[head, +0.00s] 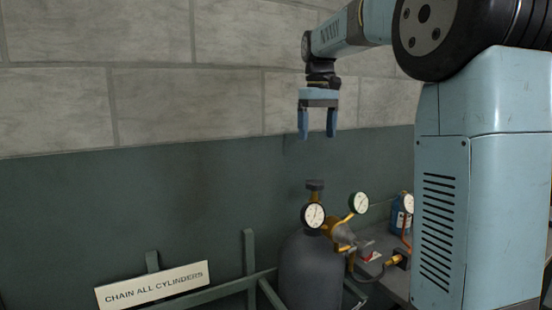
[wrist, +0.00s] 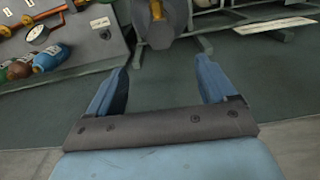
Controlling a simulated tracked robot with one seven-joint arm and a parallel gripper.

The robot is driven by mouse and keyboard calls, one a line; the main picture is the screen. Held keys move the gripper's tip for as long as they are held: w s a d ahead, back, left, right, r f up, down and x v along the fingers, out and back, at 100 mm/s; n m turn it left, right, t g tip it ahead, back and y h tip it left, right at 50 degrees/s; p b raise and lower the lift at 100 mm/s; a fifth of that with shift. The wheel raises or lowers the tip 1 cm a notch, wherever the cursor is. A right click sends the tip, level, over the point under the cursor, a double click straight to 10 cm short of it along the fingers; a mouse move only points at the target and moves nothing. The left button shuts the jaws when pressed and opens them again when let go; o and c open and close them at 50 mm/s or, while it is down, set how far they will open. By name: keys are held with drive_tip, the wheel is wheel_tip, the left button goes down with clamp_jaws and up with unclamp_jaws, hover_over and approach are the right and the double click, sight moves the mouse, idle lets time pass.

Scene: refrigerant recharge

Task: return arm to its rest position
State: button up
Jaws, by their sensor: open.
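My gripper (head: 317,136) hangs from my arm in the upper middle of the head view, fingers pointing down. It is open and nothing is between its two blue fingers. In the picture it is above the grey gas cylinder (head: 310,270) and clear of it. Part of the cylinder (wrist: 160,15) shows at the top of that view.
Gauges (head: 313,215) and a brass regulator sit at the cylinder's top. A bench (head: 395,280) with a blue bottle (head: 398,215) stands to the right. A green rack carries a "CHAIN ALL CYLINDERS" sign (head: 152,286). A block wall (head: 190,105) stands behind.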

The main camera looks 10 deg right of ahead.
drive_tip(key=s+f+m+t, duration=0.1)
drive_tip(key=s+f+t, duration=0.1)
drive_tip(key=s+f, duration=0.3)
drive_tip(key=s+f+m+t, duration=0.1)
drive_tip(key=s+f, duration=0.5)
drive_tip(key=s, duration=0.7)
drive_tip(key=s+f+m+t, duration=0.1)
drive_tip(key=s+f, duration=0.4)
drive_tip(key=s, duration=0.5)
drive_tip(key=shift+a+f+t, duration=0.15)
drive_tip(key=shift+a+t, duration=0.1)
drive_tip(key=shift+t, duration=0.55)
drive_tip(key=shift+c, duration=0.4)
